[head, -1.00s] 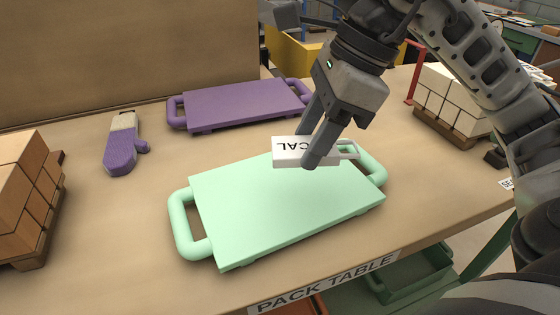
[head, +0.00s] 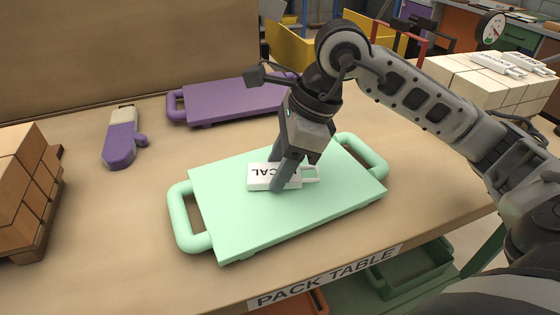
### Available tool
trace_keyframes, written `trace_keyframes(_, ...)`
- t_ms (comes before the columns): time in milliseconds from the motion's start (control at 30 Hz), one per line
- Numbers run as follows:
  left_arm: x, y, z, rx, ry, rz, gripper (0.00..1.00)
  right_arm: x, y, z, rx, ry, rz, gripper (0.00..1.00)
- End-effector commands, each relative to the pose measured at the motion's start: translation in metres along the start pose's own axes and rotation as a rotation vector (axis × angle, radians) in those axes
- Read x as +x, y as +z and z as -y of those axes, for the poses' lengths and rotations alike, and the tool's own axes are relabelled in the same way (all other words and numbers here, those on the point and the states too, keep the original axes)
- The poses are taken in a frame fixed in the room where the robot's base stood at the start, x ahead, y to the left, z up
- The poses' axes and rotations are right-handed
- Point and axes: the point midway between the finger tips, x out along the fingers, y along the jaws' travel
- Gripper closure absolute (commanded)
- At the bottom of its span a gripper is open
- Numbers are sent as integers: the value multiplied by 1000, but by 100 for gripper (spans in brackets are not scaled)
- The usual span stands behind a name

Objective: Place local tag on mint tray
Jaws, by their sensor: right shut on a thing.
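The mint tray (head: 235,228) lies on the pack table, with a loop handle at each end. The white local tag (head: 258,178) has black letters, of which "CAL" shows, and a small loop at its right end. It is over the middle of the mint tray, lying flat, at or very near the surface; I cannot tell if it touches. My right gripper (head: 282,180) points down from above and is shut on the tag, its fingers hiding part of the lettering. My left gripper is not in view.
A purple tray (head: 230,102) lies behind the mint one. A purple mitt (head: 121,145) lies at the left, near stacked brown bricks (head: 22,185). Pale bricks (head: 480,85) with more white tags on top stand at the right. The table (head: 120,235) is bare at the front left.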

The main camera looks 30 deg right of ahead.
Motion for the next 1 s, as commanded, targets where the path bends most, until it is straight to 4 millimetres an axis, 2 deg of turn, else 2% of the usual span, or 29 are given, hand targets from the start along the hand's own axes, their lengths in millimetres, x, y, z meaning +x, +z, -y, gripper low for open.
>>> trace_keyframes(167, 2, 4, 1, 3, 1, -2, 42, 5, -2, 0, 0, 0, 0, 78)
trace_keyframes(200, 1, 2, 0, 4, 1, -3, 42, 3, -2, 0, 0, 0, 0, 44)
trace_keyframes(233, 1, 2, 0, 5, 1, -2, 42, 3, -2, 0, 0, 0, 0, 36)
trace_keyframes(267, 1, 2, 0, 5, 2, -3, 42, 3, -2, 0, 0, 0, 0, 34)
trace_keyframes(533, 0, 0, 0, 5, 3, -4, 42, 2, -1, 0, 1, 0, 0, 34)
trace_keyframes(667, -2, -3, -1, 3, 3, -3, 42, -7, 1, 0, 1, -2, 0, 34)
trace_keyframes(767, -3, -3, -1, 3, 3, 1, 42, -24, 1, 1, 1, -5, 0, 34)
trace_keyframes(1000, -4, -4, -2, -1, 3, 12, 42, -78, 1, 1, 2, -6, 2, 34)
